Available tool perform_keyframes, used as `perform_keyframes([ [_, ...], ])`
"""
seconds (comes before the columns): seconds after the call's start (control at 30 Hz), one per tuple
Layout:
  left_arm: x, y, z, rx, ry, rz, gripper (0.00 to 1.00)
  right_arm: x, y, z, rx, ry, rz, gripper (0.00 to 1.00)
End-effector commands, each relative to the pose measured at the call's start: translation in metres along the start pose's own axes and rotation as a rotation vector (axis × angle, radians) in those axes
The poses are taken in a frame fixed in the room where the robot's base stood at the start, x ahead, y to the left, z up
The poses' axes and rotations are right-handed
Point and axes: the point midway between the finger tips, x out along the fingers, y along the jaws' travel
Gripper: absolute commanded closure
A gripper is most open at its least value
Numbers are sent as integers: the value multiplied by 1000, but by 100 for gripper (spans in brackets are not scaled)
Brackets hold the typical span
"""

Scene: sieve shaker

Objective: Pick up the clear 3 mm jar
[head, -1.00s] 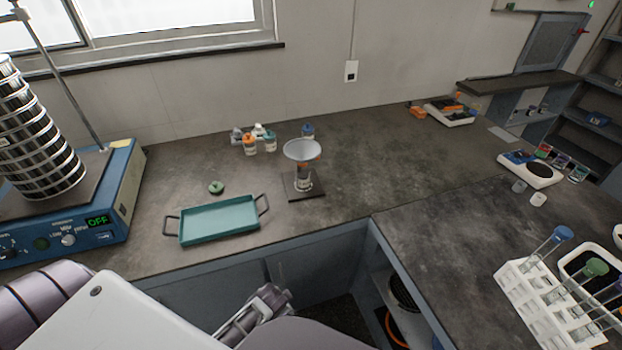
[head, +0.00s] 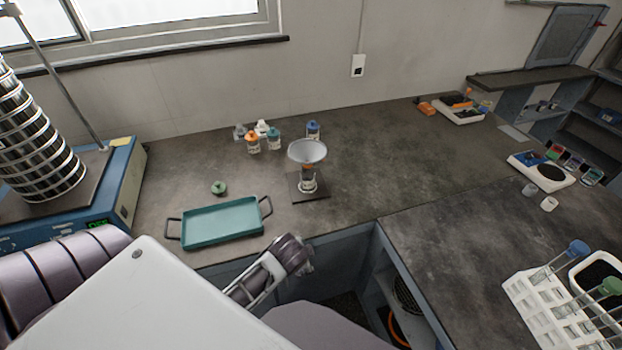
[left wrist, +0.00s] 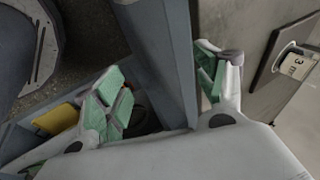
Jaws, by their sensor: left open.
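The clear jar with a pale label (head: 308,185) stands upright on a small dark plate (head: 296,190) on the bench, under a grey-white funnel (head: 308,150). In the left wrist view, a jar labelled "3" (left wrist: 298,65) is at the right edge on a dark plate, partly cut off. My left gripper (left wrist: 160,90) is open, its green-padded fingers apart with nothing held between them. The bench's front edge and cabinet show between and behind the fingers. The jar lies to the right of them. In the head view my left arm is low, in front of the bench; its fingertips are not clear.
A teal tray (head: 222,220) with handles lies left of the jar, with a green lid (head: 219,188) behind it. Several small bottles (head: 262,137) stand at the back. A sieve shaker (head: 120,195) is at left, a tube rack (head: 550,310) at right.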

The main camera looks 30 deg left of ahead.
Motion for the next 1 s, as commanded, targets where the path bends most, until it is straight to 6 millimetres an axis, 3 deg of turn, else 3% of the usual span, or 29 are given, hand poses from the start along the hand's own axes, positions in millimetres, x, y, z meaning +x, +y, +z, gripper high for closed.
perform_keyframes([
  [0.27, -2, -24, -6, 207, -1, -90, 29, -1, 5, -1, -2, 1, 5, 60],
  [0.6, -1, -66, -16, 586, -41, -247, 29, -2, 17, 1, -4, -1, 17, 60],
  [1.0, -4, -114, -33, 1041, -148, -430, 29, -3, 7, -2, 0, 2, 8, 60],
])
